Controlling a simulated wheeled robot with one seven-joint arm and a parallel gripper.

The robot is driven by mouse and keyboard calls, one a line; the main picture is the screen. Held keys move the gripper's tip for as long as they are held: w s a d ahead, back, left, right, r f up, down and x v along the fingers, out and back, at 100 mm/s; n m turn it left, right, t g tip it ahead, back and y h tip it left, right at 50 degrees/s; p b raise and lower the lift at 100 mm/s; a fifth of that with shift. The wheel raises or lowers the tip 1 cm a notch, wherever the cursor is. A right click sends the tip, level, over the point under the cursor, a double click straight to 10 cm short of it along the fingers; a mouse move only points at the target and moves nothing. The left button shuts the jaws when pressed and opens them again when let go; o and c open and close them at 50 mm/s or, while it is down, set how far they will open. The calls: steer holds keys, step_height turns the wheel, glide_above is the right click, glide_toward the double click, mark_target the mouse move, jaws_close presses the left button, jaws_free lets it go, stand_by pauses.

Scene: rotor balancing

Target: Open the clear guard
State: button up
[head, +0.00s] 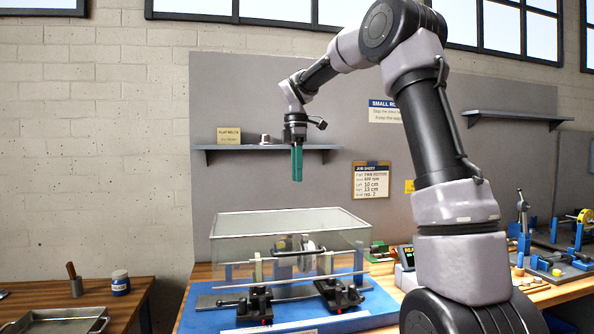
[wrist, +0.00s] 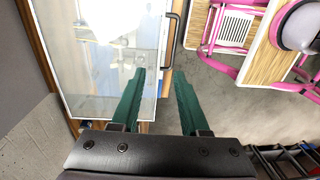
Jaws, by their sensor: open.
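The clear guard (head: 240,225) is a see-through box with a light frame, sitting closed over the balancing machine on the bench. A dark bar handle (head: 300,252) shows on its front. In the wrist view the guard (wrist: 95,45) fills the left side, and the handle (wrist: 173,40) stands at its right edge, beyond the fingertips. My gripper (head: 297,178) has green fingers and hangs pointing down above the guard, clear of it. In the wrist view my gripper (wrist: 160,75) is open, with nothing between its fingers. The rotor (head: 298,243) shows hazily through the guard.
The machine stands on a blue mat (head: 200,318), with black clamp-like parts (head: 340,294) in front of the guard. A shelf (head: 320,147) and a job sheet (head: 371,180) are on the panel behind. A side table with a metal tray (head: 60,322) is at left.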

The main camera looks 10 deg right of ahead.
steer(key=shift+r, duration=0.35)
